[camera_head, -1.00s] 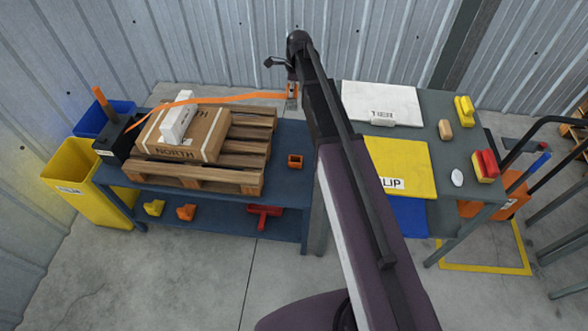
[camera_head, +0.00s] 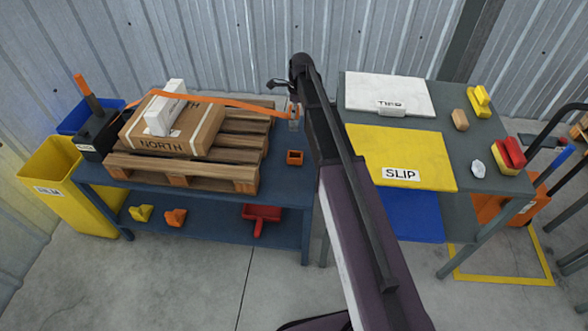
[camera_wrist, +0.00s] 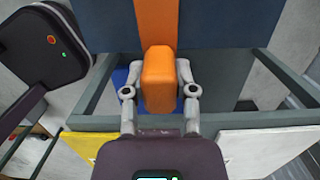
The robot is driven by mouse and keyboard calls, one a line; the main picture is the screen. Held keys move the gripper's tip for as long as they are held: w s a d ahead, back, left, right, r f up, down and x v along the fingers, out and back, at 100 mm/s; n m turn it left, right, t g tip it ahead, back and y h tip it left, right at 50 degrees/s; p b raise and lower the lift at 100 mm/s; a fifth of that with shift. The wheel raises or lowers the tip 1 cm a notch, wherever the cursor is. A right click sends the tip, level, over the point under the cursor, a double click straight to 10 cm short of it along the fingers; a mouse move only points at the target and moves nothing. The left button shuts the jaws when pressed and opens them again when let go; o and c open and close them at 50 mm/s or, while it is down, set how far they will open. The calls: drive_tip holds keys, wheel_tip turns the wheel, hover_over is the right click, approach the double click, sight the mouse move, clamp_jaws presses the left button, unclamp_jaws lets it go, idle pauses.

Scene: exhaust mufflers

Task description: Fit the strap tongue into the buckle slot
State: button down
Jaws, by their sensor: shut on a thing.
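The orange strap (camera_head: 235,103) runs from a black box with an upright orange handle (camera_head: 97,130), over the cardboard box, to my gripper (camera_head: 294,118). In the wrist view my gripper (camera_wrist: 158,78) is shut on the strap's thick orange tongue (camera_wrist: 160,92), one finger on each side; the flat strap (camera_wrist: 157,22) leads away at the top. A small square orange block with a dark opening (camera_head: 295,158), seemingly the buckle, sits on the blue bench. The tongue is above and apart from it. The buckle does not clearly show in the wrist view.
A wooden pallet (camera_head: 180,171) carries the NORTH cardboard box (camera_head: 195,136) and a white block (camera_head: 166,112) on the blue bench (camera_head: 282,190). A grey table (camera_head: 452,150) at right holds a yellow SLIP mat (camera_head: 400,150) and a white board (camera_head: 385,92). Bench around the orange block is clear.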

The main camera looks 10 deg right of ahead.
sight(295, 127)
drive_tip(key=f+b, duration=0.6)
drive_tip(key=f, duration=0.1)
drive_tip(key=shift+d+f, duration=0.2)
drive_tip(key=shift+f, duration=0.1)
wheel_tip(295, 127, down, 6)
drive_tip(key=b, duration=0.6)
drive_tip(key=shift+f, duration=0.1)
idle(0.3)
drive_tip(key=shift+f+b, duration=1.9)
drive_tip(key=shift+b, duration=0.25)
drive_tip(key=shift+f, duration=0.1)
drive_tip(key=shift+c, duration=2.1)
unclamp_jaws()
drive_tip(key=shift+r, duration=0.2)
